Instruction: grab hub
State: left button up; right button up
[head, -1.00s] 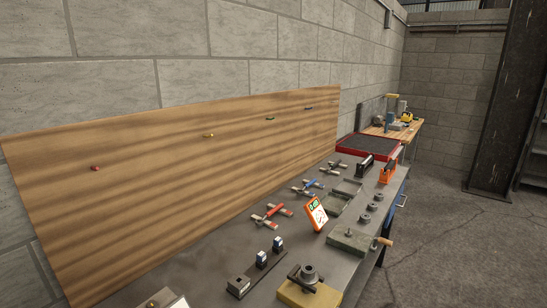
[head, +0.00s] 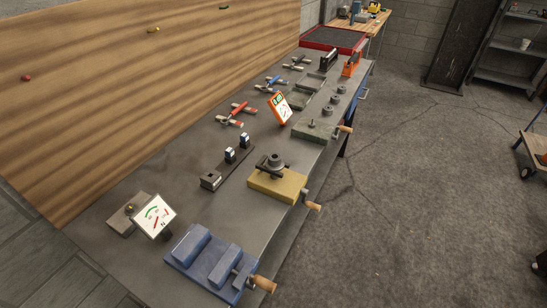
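No part is plainly marked as the hub. A dark grey round part with a raised collar (head: 274,161) rests on a yellow block fixture (head: 281,187) with a wooden handle, at the middle of the bench. Several small dark round flanged parts (head: 328,110) stand in a row further back, near the bench's right edge. Any of these could be the hub; I cannot tell which. Neither of my grippers is in view.
The grey bench (head: 190,168) also bears a blue vise (head: 208,262), a white dial card (head: 154,216), an orange-framed gauge (head: 280,108), a green-grey fixture (head: 314,131), red-handled (head: 239,108) and blue-handled tools and a red-rimmed tray (head: 318,44).

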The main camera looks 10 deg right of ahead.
aim_at(275, 163)
jog(key=k, duration=0.5)
jog(key=z, duration=2.35)
jog(key=i, duration=1.9)
jog(key=u, duration=2.25)
